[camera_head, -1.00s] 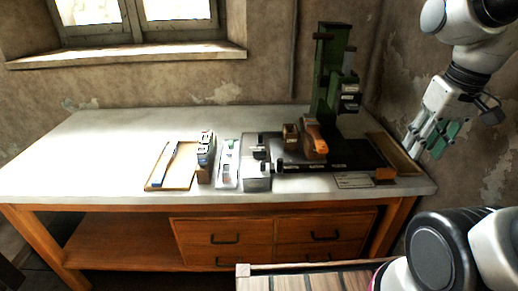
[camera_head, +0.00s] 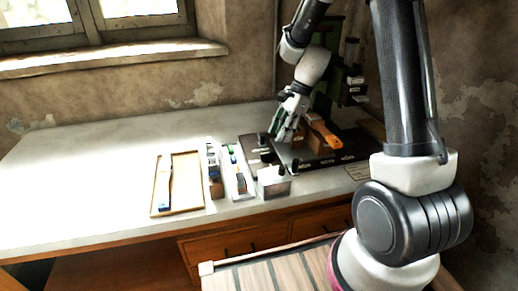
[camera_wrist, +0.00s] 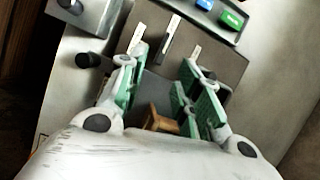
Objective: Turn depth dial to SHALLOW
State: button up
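My gripper (camera_head: 283,130) is over the left part of the dark press base (camera_head: 345,150), in front of the green press column (camera_head: 331,30). In the wrist view, my gripper (camera_wrist: 160,75) has its green-padded fingers spread apart, with nothing held between them. I cannot tell which is the depth dial; no SHALLOW marking is readable. Pale strips (camera_wrist: 170,38) lie on a brown-grey panel beyond the fingertips. My gripper hides part of the press.
An orange-handled piece (camera_head: 320,130) stands close right of my gripper. A metal box (camera_head: 273,183), a tray with coloured pieces (camera_head: 238,190) and a wooden tray (camera_head: 190,205) stand to the left. The far left of the table (camera_head: 80,190) is clear.

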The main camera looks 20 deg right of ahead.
aim_at(270, 153)
jog(key=shift+w+a+m, duration=0.1)
jog(key=shift+w+m, duration=0.05)
jog(key=shift+m, duration=0.65)
jog(key=x, duration=0.7)
jog(key=shift+a+f, duration=0.15)
jog(key=shift+f, duration=0.2)
grip_shut()
